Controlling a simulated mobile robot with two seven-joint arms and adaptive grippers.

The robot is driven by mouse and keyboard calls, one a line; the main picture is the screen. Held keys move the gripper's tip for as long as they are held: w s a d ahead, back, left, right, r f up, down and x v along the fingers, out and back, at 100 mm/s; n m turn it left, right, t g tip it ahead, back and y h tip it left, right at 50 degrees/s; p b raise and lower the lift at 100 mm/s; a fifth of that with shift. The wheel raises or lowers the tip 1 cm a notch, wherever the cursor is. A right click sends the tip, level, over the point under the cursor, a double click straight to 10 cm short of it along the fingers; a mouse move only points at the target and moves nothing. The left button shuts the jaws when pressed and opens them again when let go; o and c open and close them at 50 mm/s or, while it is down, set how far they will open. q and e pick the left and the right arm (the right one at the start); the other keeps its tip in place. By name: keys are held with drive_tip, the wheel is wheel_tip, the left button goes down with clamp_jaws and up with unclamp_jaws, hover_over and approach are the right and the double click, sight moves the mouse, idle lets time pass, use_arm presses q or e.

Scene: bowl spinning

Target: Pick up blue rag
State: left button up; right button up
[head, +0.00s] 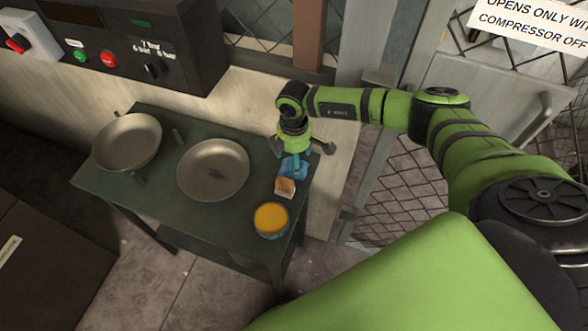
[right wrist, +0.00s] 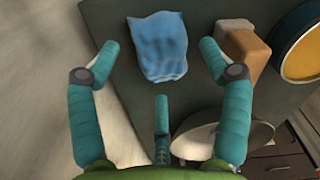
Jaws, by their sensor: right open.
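The blue rag (head: 293,167) lies crumpled on the dark green table (head: 200,215) near its right edge. In the right wrist view the rag (right wrist: 157,47) lies ahead of my fingers, flat and wrinkled. My right gripper (head: 297,148) is above the table at the rag's far side in the head view. In the right wrist view the right gripper (right wrist: 158,75) is open, with its teal fingers spread on both sides and a third finger below the rag. Nothing is between the fingertips. My left gripper is not in view.
A tan block (head: 285,187) lies close to the rag. A tin of yellow contents (head: 271,219) stands in front of it. Two metal bowls (head: 213,170) (head: 127,141) sit further left. A wall and a mesh gate (head: 400,185) are beyond the table.

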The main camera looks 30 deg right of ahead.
wheel_tip(320, 180, down, 3)
drive_tip(key=shift+f+b, duration=0.1)
drive_tip(key=shift+b, duration=0.9)
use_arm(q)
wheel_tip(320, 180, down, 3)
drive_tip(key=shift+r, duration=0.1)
use_arm(e)
drive_tip(key=shift+s+a, duration=0.1)
drive_tip(key=c, duration=1.1)
wheel_tip(320, 180, up, 10)
drive_tip(key=p, duration=0.9)
drive_tip(key=shift+p, duration=0.35)
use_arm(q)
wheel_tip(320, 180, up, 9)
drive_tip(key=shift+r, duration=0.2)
